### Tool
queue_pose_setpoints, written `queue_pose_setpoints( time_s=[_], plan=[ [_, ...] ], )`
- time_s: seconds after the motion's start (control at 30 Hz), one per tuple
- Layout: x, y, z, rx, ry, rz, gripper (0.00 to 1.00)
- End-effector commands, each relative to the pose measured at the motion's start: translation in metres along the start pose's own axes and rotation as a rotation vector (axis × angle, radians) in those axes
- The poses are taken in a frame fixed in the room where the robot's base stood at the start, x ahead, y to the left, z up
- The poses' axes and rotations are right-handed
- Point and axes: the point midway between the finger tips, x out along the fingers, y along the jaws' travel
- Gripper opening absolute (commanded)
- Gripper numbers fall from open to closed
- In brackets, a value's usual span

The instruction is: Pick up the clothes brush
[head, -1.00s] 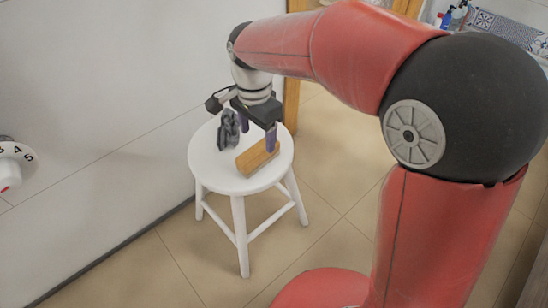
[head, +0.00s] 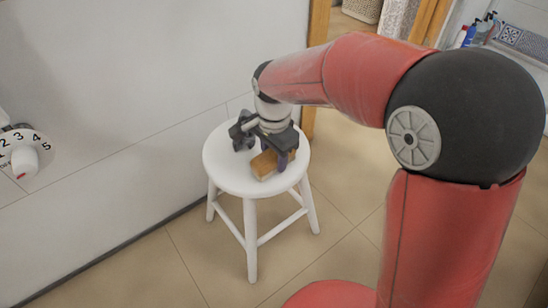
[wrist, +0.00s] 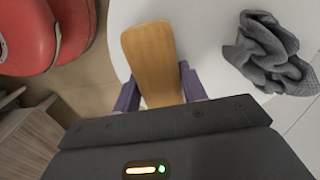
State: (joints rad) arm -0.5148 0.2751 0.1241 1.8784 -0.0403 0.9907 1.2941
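The clothes brush (head: 264,165) is a light wooden block lying on the white round stool (head: 226,178). It also shows in the wrist view (wrist: 152,52), its near end reaching between the purple fingers. My gripper (head: 282,162) is low over the stool at the brush. In the wrist view my gripper (wrist: 160,88) has one finger on each side of the brush, spread apart. I see no clear grip on it. The near end of the brush is hidden under the gripper body.
A crumpled dark grey cloth (wrist: 270,55) lies on the stool beside the brush; it shows in the head view too (head: 241,134). A wall with a dial (head: 24,160) is at the left. Tiled floor around the stool is clear.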

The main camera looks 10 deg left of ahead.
Motion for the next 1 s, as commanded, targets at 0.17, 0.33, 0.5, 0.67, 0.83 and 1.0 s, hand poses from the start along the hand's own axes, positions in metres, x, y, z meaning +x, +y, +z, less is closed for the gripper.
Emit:
queue_pose_setpoints(
  time_s=[0.17, 0.33, 0.5, 0.67, 0.83, 1.0],
  plan=[
    [0.000, 0.000, 0.000, 0.000, 0.000, 0.000, 0.18],
    [-0.001, 0.000, 0.000, 0.000, 0.000, -0.001, 0.14],
    [-0.004, 0.000, 0.000, 0.000, 0.001, -0.002, 0.14],
    [-0.019, -0.001, 0.000, 0.000, 0.002, -0.004, 0.14],
    [-0.053, -0.001, -0.001, 0.000, 0.003, -0.006, 0.14],
    [-0.104, -0.001, -0.001, 0.000, 0.003, -0.007, 0.14]
  ],
)
